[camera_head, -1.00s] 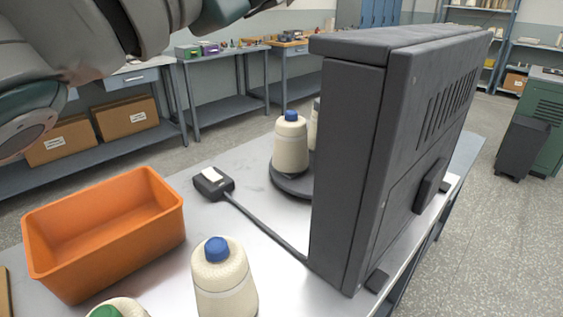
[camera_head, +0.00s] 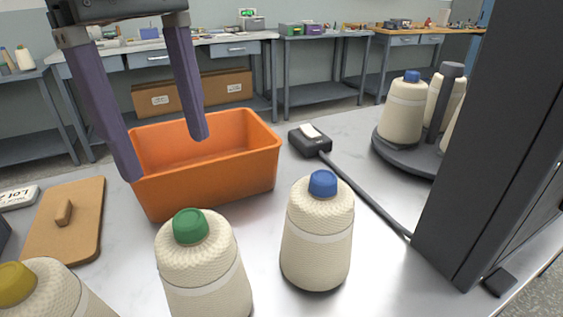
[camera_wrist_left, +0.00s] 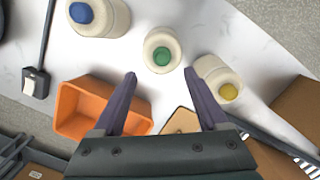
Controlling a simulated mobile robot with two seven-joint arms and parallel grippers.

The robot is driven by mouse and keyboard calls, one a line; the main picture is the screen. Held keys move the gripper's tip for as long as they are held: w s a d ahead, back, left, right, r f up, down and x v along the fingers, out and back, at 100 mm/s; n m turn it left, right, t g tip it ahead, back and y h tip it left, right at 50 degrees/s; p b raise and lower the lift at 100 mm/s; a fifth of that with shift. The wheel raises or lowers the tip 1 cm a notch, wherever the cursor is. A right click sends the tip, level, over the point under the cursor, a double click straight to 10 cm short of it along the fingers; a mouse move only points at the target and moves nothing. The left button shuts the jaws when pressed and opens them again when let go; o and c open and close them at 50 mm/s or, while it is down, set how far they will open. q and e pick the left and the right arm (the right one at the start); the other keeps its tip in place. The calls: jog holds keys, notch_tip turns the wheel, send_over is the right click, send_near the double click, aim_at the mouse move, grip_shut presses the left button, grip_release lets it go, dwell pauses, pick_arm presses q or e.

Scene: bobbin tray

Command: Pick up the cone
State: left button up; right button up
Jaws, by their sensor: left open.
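Cream yarn cones stand on the table: one with a blue top (camera_head: 318,240), one with a green top (camera_head: 205,270), and one with a yellow top (camera_head: 60,293), cut off at the lower left. In the left wrist view the green-topped cone (camera_wrist_left: 157,42) stands beyond the fingertips, between the blue-topped cone (camera_wrist_left: 108,20) and the yellow-topped cone (camera_wrist_left: 212,72). My left gripper (camera_head: 165,158) is open and empty, pointing down, and overlaps the orange bin in the head view. Its parted fingers also show in the left wrist view (camera_wrist_left: 160,74). My right gripper is not in view.
The orange bin (camera_head: 215,172) stands behind the cones. A wooden board with a handle (camera_head: 85,215) lies at left. A dark box with a white switch (camera_head: 310,140) and cable lies behind. A round stand (camera_head: 385,148) holds more cones beside a tall dark cabinet (camera_head: 480,180).

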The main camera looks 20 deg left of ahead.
aim_at(187, 216)
pick_arm(q)
jog(key=f+b, duration=0.1)
jog(key=f, duration=0.1)
jog(key=f+b, duration=0.1)
jog(key=f, duration=0.2)
jog(key=f+b, duration=0.2)
jog(key=shift+s+d+f, duration=0.25)
jog(key=shift+d+f, duration=0.05)
jog(key=shift+f, duration=0.1)
jog(key=shift+r, duration=0.1)
grip_shut()
dwell(0.8)
